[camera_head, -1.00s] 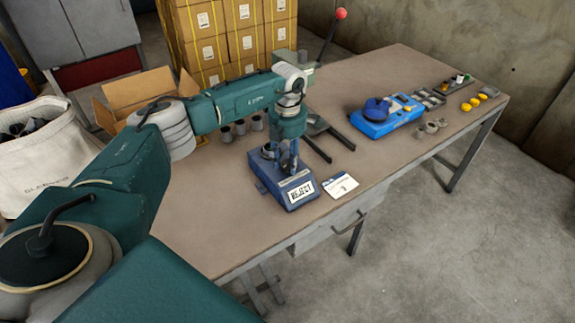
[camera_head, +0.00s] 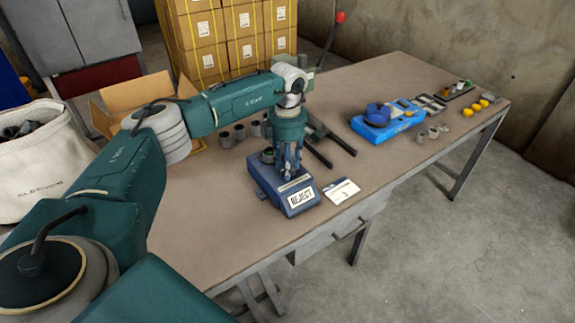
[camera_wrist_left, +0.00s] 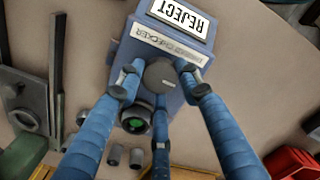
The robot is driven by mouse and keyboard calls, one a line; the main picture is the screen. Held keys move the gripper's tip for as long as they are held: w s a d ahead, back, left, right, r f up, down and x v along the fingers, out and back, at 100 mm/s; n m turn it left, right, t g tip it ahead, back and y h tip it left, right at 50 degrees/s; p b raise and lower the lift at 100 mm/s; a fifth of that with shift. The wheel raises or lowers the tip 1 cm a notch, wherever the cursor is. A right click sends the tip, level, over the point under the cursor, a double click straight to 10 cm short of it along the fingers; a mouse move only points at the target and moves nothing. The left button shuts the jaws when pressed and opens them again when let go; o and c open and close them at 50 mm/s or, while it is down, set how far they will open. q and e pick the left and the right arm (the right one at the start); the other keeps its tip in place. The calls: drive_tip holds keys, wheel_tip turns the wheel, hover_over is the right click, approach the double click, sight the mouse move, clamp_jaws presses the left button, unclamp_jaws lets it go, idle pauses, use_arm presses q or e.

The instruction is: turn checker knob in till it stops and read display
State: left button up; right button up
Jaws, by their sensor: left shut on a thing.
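The blue thread checker (camera_head: 268,190) sits on the table near its front edge. Its display (camera_head: 302,198) reads REJECT; in the left wrist view the display (camera_wrist_left: 180,14) shows upside down. The round grey checker knob (camera_wrist_left: 161,74) stands on top behind the label. My left gripper (camera_head: 288,174) points down over the checker, and its blue fingers (camera_wrist_left: 160,88) are closed around the knob. A dark ring-shaped part with green inside (camera_wrist_left: 134,121) sits on the checker behind the knob, beside the fingers. The fingers hide most of the knob in the head view. My right gripper is not in view.
A white card (camera_head: 341,190) lies right of the checker. Several grey sleeves (camera_head: 240,131) and a lever press (camera_head: 325,135) stand behind it. A blue device (camera_head: 385,120) and yellow pieces (camera_head: 480,104) are further right. The front-left table top is clear.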

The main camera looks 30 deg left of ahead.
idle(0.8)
use_arm(q)
drive_tip(key=o, duration=1.1)
drive_tip(key=shift+o, duration=0.2)
wheel_tip(320, 180, up, 12)
